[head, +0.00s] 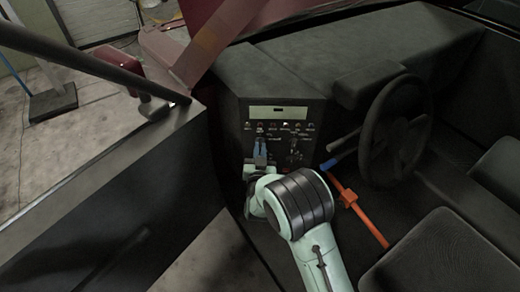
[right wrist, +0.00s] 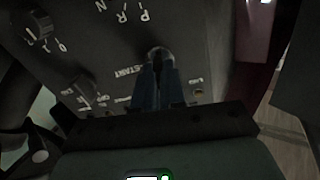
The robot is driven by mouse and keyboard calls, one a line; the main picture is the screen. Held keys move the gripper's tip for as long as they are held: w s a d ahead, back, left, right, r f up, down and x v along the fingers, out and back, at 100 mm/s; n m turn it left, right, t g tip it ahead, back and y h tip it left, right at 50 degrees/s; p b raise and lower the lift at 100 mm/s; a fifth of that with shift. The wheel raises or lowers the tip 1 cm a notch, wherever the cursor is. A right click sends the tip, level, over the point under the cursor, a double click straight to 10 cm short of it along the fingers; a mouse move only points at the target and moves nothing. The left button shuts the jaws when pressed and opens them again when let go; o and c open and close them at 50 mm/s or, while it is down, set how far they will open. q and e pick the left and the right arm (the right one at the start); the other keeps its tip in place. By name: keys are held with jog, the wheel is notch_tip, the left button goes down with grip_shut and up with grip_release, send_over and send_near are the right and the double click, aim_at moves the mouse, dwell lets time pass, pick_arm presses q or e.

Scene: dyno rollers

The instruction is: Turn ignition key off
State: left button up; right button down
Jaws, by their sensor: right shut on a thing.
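The dark control panel (head: 282,130) holds a row of small labelled switches and knobs. My right gripper (head: 261,148) reaches up to the left part of this panel, with its blue fingers against it. In the right wrist view its fingers (right wrist: 158,82) are together on the ignition key (right wrist: 159,54) at the panel. The key is mostly hidden between the fingertips, so I cannot tell its exact angle. White lettering, including what looks like START, shows beside it. My left gripper does not show.
A steering wheel (head: 397,130) stands to the right of the panel. An orange bar (head: 362,212) slants across the footwell between panel and seat (head: 432,258). A dark door panel (head: 110,210) lies to the left. A knob (right wrist: 38,25) sits at the upper left in the wrist view.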

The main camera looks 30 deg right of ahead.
jog(key=shift+w+r+n, duration=0.1)
jog(key=shift+r+n, duration=0.1)
jog(key=shift+n, duration=0.4)
jog(key=c, duration=1.3)
grip_release()
jog(key=shift+o, duration=0.5)
jog(key=shift+f, duration=0.1)
jog(key=v, duration=1.3)
jog(key=shift+a+f, duration=0.1)
